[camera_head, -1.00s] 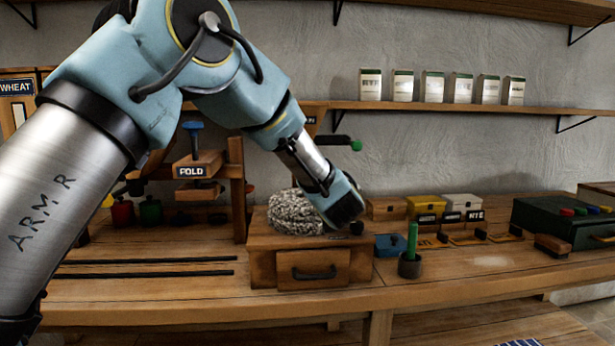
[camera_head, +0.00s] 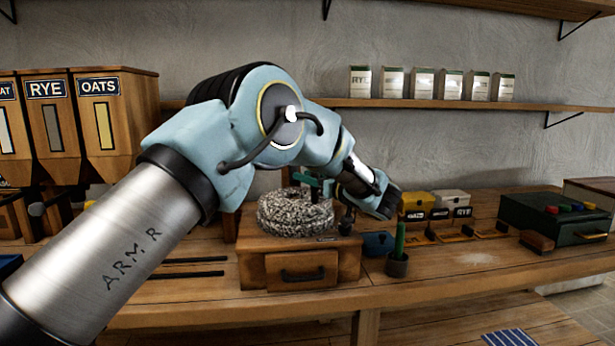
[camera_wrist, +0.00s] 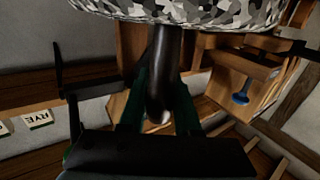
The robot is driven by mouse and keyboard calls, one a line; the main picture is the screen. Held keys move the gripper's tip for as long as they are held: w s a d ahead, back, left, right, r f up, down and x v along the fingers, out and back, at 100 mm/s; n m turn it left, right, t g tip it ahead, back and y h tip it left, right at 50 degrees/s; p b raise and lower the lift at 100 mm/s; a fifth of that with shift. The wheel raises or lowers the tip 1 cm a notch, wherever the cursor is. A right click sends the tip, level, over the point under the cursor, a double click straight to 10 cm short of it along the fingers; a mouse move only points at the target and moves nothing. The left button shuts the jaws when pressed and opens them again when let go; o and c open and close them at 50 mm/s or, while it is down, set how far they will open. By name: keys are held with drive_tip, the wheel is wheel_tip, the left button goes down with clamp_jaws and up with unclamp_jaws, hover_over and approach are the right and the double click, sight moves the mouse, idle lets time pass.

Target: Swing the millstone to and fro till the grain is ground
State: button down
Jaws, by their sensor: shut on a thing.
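The millstone (camera_head: 295,213) is a thick speckled grey ring lying on a wooden mill box (camera_head: 347,262). In the wrist view the rim of the millstone (camera_wrist: 190,10) crosses the top edge. A dark round handle (camera_wrist: 165,60) runs from it down between the green fingers. My gripper (camera_wrist: 158,88) is shut on this handle. In the head view my wrist bends down behind and right of the stone, and hides much of the gripper.
Labelled bins (camera_head: 112,120) stand at the left. A blue box (camera_head: 377,243) and a dark cup with a green stick (camera_head: 398,264) sit close to the mill's right. Small labelled boxes and a green case (camera_head: 560,222) stand farther right. A shelf of packets (camera_head: 421,84) runs above.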

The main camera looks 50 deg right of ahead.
drive_tip(key=shift+w+r, duration=0.1)
drive_tip(key=shift+r, duration=0.05)
drive_tip(key=c, duration=0.6)
unclamp_jaws()
drive_tip(key=s+a+b, duration=0.1)
drive_tip(key=s+b, duration=0.2)
drive_tip(key=s, duration=0.7)
drive_tip(key=shift+s+a, duration=0.2)
drive_tip(key=shift+s, duration=0.2)
